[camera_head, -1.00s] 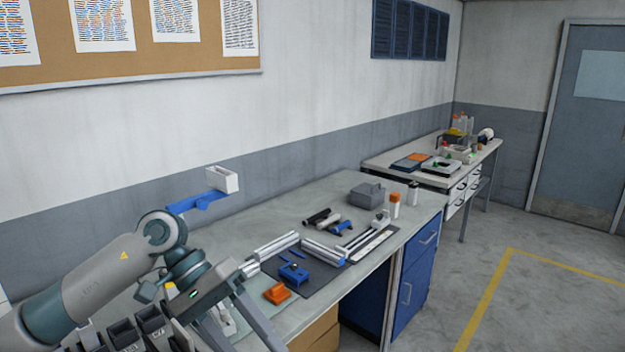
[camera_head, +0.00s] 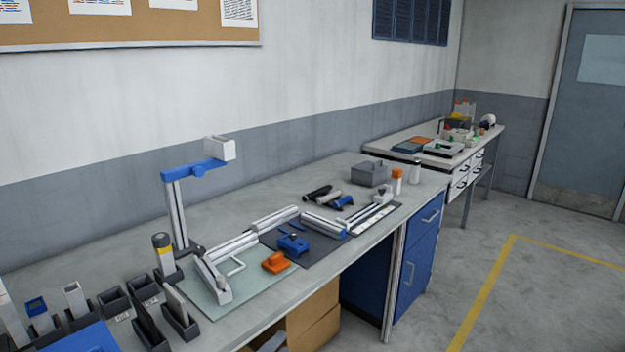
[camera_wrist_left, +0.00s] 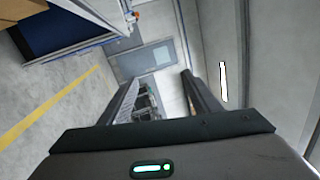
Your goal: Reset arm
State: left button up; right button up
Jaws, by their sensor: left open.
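My left gripper (camera_wrist_left: 160,80) shows in the left wrist view with its two dark fingers apart and nothing between them. Beyond the fingers are a grey door (camera_wrist_left: 150,62), the floor and the wall. In the head view only a small grey piece of it (camera_head: 272,343) shows at the bottom edge, in front of the workbench (camera_head: 345,262). The rest of the left arm is out of the head view. My right gripper is in neither view.
The workbench holds a blue-topped stand (camera_head: 178,215), white rails (camera_head: 212,276), an orange block (camera_head: 277,262), a blue clamp (camera_head: 293,244), a grey box (camera_head: 369,173) and several dark holders at the front left. A second table (camera_head: 376,152) stands behind. Floor to the right is clear.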

pick_arm(q)
jog(key=s+a+f+n+g+y+b, duration=0.1)
jog(key=s+a+f+n+y, duration=0.3)
jog(key=f, duration=0.7)
jog(key=s+a+f+n+g+y+b, duration=0.1)
jog(key=s+f+n+y, duration=0.15)
jog(key=f+n, duration=0.55)
jog(key=s+a+f+n+g+y+b, duration=0.1)
jog(key=s+a+f+n+y+b, duration=0.3)
jog(key=f, duration=0.9)
jog(key=s+a+f+n+g, duration=0.1)
jog(key=s+f+n+g, duration=0.2)
jog(key=s+f, duration=0.8)
jog(key=s+f+n+g+y, duration=0.1)
jog(key=s+f+n+g, duration=0.3)
jog(key=s+f, duration=0.7)
jog(key=s+n, duration=0.2)
jog(key=s, duration=0.4)
jog(key=shift+s+a+f, duration=0.2)
jog(key=shift+a+f, duration=0.05)
jog(key=shift+a, duration=0.15)
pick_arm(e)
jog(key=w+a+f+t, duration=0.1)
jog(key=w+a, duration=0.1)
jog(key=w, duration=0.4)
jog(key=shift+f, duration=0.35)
pick_arm(q)
jog(key=shift+y, duration=0.25)
